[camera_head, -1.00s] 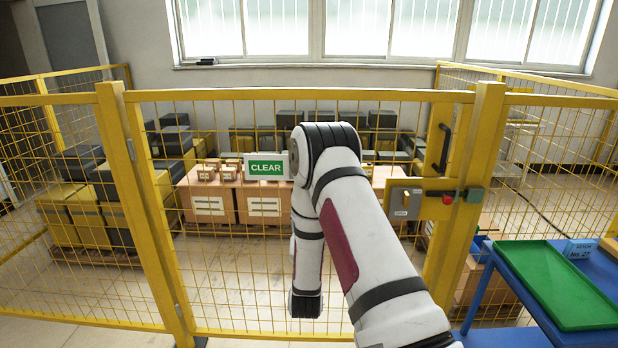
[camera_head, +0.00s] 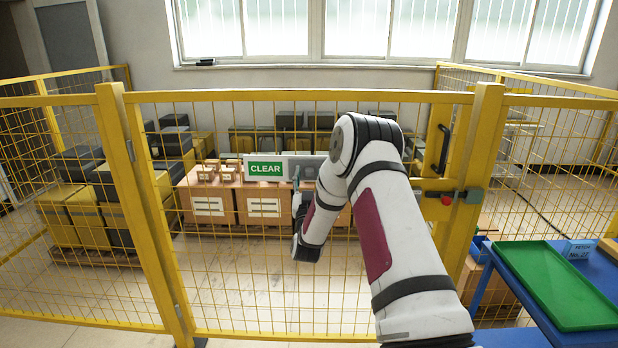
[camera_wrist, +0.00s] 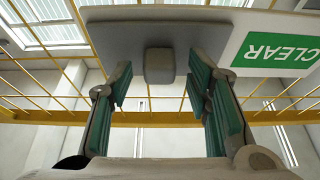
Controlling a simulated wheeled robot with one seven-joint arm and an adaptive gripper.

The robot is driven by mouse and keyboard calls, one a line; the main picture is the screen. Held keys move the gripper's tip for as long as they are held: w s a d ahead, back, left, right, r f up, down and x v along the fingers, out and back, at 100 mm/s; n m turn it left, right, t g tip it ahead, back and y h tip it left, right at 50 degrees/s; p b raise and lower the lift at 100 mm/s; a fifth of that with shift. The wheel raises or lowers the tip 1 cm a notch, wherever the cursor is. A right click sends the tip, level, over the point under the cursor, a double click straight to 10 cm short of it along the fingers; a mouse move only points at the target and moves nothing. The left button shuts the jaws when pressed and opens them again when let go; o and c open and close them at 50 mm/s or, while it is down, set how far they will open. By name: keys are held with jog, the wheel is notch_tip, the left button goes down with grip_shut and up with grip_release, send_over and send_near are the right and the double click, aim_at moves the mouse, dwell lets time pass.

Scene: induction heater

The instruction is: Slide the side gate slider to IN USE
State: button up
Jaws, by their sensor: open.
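The side gate slider shows a green CLEAR sign (camera_head: 264,168) at its left end, with a grey plate (camera_head: 312,160) to its right, partly hidden by my arm. In the wrist view the CLEAR sign (camera_wrist: 278,52) appears upside down, beside the grey plate (camera_wrist: 110,38) and its square grey knob (camera_wrist: 160,66). My gripper (camera_head: 297,178) is open in front of the plate. In the wrist view its teal fingers (camera_wrist: 160,84) stand apart, one to each side of the knob in the picture. I cannot tell whether they reach around it. No IN USE lettering is visible.
A yellow mesh fence (camera_head: 300,97) crosses the view. A gate latch with a red button (camera_head: 447,200) is right of my arm. A blue table (camera_head: 540,320) with a green tray (camera_head: 560,285) stands at the right. Boxes (camera_head: 210,210) lie behind the mesh.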

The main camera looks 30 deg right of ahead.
jog(key=shift+w+d, duration=0.1)
jog(key=shift+c, duration=0.2)
grip_shut()
jog(key=w+a+b, duration=0.1)
jog(key=w+a, duration=0.1)
jog(key=a, duration=0.1)
jog(key=w+a+b, duration=0.2)
jog(key=w+a, duration=0.1)
jog(key=a, duration=0.1)
jog(key=w+a+b, duration=0.2)
jog(key=a, duration=0.2)
jog(key=shift+w, duration=0.35)
jog(key=shift+w+a+r+b, duration=0.1)
jog(key=shift+w+a+b, duration=0.05)
jog(key=shift+a+b, duration=0.25)
jog(key=shift+a, duration=0.1)
jog(key=shift+o, duration=0.2)
grip_release()
jog(key=shift+w, duration=0.1)
